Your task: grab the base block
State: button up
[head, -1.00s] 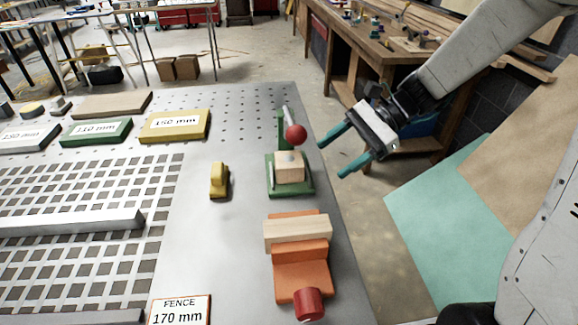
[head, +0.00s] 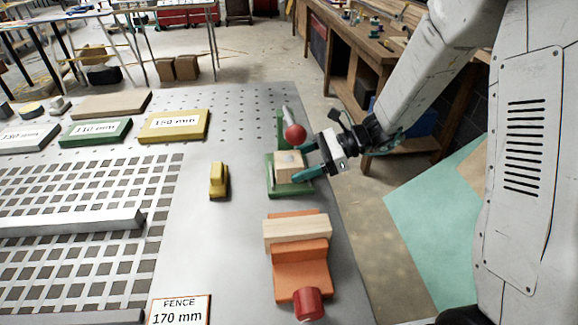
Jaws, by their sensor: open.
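A small pale wooden block (head: 287,168) sits on a green fixture (head: 282,189) with a red ball-ended lever (head: 295,133), near the table's right edge. A longer pale wooden block (head: 297,229) lies across an orange vise-like fixture (head: 300,272) in front of it. No label shows which one is the base block. My gripper (head: 303,161) is open, with teal fingers pointing left at the right side of the small block. One finger is toward the far side and one toward the near side. Whether they touch the block I cannot tell.
A yellow piece (head: 218,181) stands left of the green fixture. A sign reading FENCE 170 mm (head: 180,310) stands at the front. Several labelled blocks, including a yellow one (head: 174,126), lie at the back left.

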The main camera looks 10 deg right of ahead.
jog(key=shift+a, duration=0.1)
jog(key=shift+c, duration=0.3)
jog(key=c, duration=0.6)
jog(key=shift+c, duration=0.2)
